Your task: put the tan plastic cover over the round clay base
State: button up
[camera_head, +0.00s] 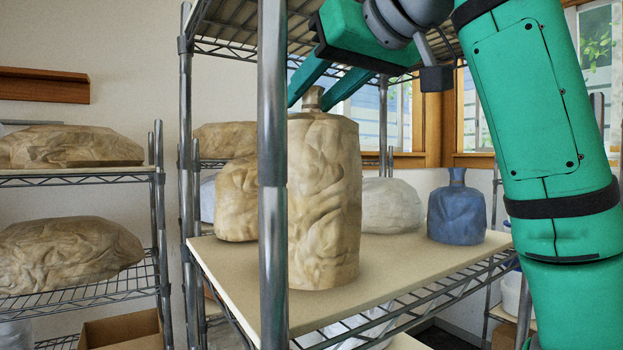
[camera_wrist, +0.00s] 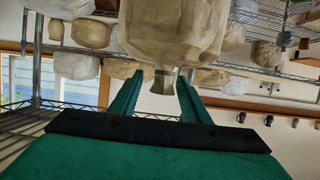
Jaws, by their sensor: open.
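A tall tan plastic cover (camera_head: 325,200) with creased sides and a narrow neck stands upright on the board of the middle shelf. In the wrist view the cover (camera_wrist: 175,30) fills the top centre, with its neck pointing down the picture. My gripper (camera_head: 311,104) is above the cover, its fingers open and reaching down to either side of the neck. In the wrist view the neck shows between the fingertips of the gripper (camera_wrist: 160,79), with a gap to each side. I see no bare round clay base; whether one is under the cover is hidden.
A shelf post (camera_head: 272,180) stands in front of the cover's left edge. A smaller tan wrapped lump (camera_head: 236,200), a whitish wrapped lump (camera_head: 390,206) and a blue bottle-shaped cover (camera_head: 457,208) share the board (camera_head: 385,268). A wire shelf (camera_head: 228,22) hangs above. The board's front right is clear.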

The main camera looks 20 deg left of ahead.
jog(key=x, duration=0.4)
jog(key=shift+s+a+f, duration=0.15)
grip_shut()
